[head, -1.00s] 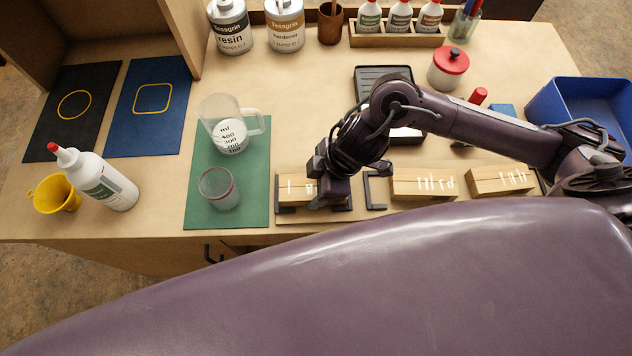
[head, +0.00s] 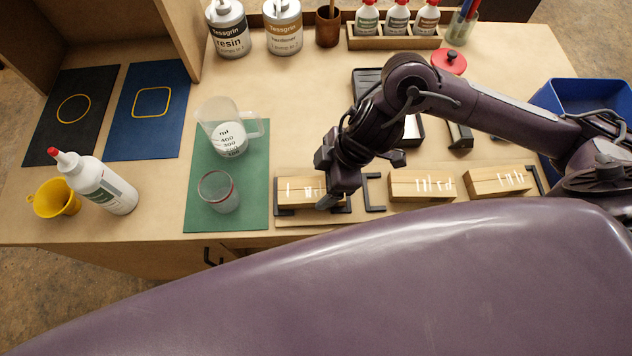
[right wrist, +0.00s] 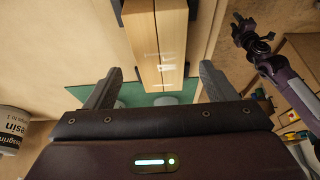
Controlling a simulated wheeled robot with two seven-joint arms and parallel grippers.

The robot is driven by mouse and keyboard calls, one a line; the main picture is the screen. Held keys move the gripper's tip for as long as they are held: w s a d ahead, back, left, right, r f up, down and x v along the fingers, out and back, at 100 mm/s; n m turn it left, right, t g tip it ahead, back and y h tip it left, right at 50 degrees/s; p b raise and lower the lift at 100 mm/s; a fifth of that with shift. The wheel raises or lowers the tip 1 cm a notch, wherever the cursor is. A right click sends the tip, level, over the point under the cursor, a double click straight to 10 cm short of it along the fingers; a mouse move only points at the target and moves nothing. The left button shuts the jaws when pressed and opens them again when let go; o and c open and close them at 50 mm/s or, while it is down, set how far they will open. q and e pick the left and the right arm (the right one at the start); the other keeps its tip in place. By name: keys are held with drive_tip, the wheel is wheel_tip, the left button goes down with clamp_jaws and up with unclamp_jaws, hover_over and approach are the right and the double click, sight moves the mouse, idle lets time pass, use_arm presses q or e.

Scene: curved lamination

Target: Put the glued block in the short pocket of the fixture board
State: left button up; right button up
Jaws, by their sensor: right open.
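Several wooden blocks with white glue marks stand in a row on the fixture board (head: 300,218). The left block (head: 297,187) lies within the black bracket of the short left pocket. A middle block (head: 421,186) and a right block (head: 497,181) lie within the longer pocket. My right gripper (head: 330,196) is open over the right end of the left block and hides part of it. In the right wrist view a glued block (right wrist: 158,45) lies between its spread fingers, apart from both. My left gripper (right wrist: 252,35) shows small in that view; its jaw state is unclear.
A green mat (head: 250,170) with a measuring jug (head: 228,130) and a clear cup (head: 218,190) is left of the board. A blue bin (head: 585,95) stands at the right.

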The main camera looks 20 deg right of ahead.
drive_tip(key=v, duration=0.7)
drive_tip(key=shift+r, duration=0.2)
drive_tip(key=shift+s+f, duration=0.1)
drive_tip(key=shift+s, duration=0.05)
